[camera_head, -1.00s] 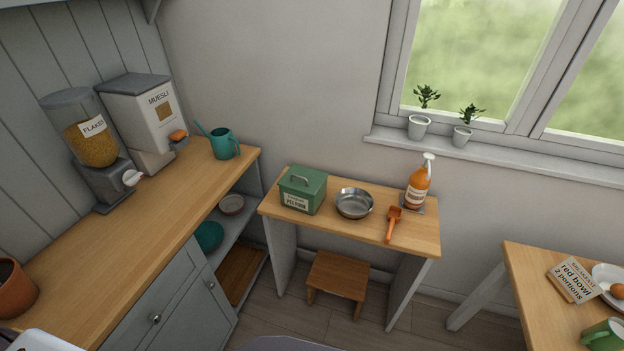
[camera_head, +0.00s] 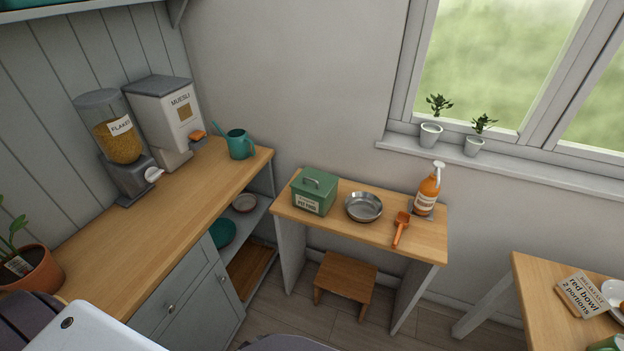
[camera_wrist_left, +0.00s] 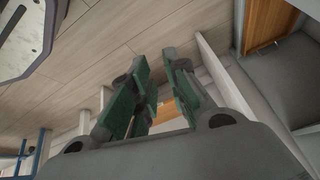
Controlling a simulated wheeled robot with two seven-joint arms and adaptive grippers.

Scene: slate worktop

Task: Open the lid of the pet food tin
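The pet food tin (camera_head: 313,193) is a green box with a white "PET FOOD" label on its front. It stands at the left end of the small wooden table in the head view. Its lid (camera_head: 317,181) is closed, with a grey handle (camera_head: 311,181) on top. My left gripper (camera_wrist_left: 158,62) shows only in the left wrist view. Its green-padded fingers are apart, with nothing between them, above the floor and away from the tin. My right gripper is in neither view.
On the small table (camera_head: 290,212), a metal bowl (camera_head: 364,207), orange scoop (camera_head: 401,229) and orange pump bottle (camera_head: 428,192) stand right of the tin. A stool (camera_head: 345,278) is underneath. The left counter (camera_head: 150,235) holds dispensers, a teal watering can (camera_head: 239,145) and a potted plant (camera_head: 36,270).

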